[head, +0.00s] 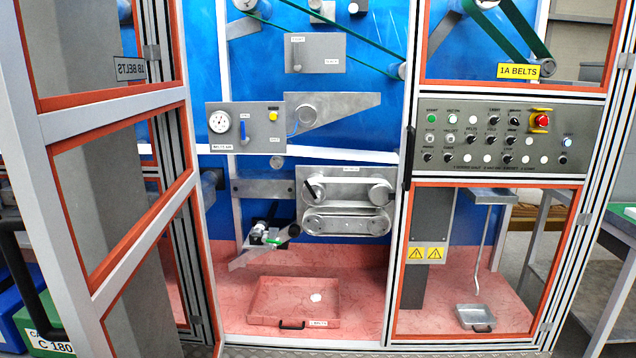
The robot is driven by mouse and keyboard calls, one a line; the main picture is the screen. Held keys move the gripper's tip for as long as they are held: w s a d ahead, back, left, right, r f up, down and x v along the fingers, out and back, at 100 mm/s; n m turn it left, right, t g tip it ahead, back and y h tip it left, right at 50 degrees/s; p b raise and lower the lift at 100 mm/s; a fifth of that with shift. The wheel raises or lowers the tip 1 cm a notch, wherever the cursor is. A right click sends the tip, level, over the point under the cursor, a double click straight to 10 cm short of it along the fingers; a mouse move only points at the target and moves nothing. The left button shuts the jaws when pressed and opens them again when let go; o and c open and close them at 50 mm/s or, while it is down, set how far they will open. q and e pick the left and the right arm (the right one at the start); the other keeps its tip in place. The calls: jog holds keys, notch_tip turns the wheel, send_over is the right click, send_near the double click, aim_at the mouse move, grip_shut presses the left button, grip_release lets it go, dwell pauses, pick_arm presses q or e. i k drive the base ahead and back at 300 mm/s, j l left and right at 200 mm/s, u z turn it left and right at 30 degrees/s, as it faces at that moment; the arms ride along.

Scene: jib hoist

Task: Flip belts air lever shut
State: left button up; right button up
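The belts air panel (262,140) is a grey plate in the open middle bay of the machine, with a label at its lower left that seems to read BELTS AIR. A small blue lever (244,132) stands about upright on it, just right of a round white pressure gauge (220,122). A small tag sits above the lever, too small to read. A yellow knob (273,116) is to the lever's right. Neither of my grippers shows in the head view, and nothing touches the lever.
An orange-edged door (125,210) stands open at the left. A control panel (495,137) with several buttons and a red emergency stop (540,121) is at the right. Below are belt rollers (345,222) and a red tray (292,301). The space before the air panel looks clear.

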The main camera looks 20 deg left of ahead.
aim_at(244, 140)
jog(key=j, duration=0.5)
jog(key=i+j, duration=0.15)
jog(key=j, duration=2.6)
jog(key=l, duration=0.8)
jog(key=i+l+u, duration=0.2)
jog(key=l, duration=0.55)
jog(key=l+u, duration=0.15)
jog(key=l, duration=0.55)
jog(key=i+l+u, duration=0.2)
jog(key=l, duration=0.55)
jog(key=i+l+u, duration=0.1)
jog(key=l, duration=0.25)
jog(key=i+l, duration=0.3)
jog(key=i+l+u, duration=0.15)
jog(key=l, duration=0.25)
jog(key=i+l+u, duration=0.1)
jog(key=i+l, duration=0.15)
jog(key=i+l+u, duration=0.1)
jog(key=l, duration=0.4)
jog(key=i, duration=0.05)
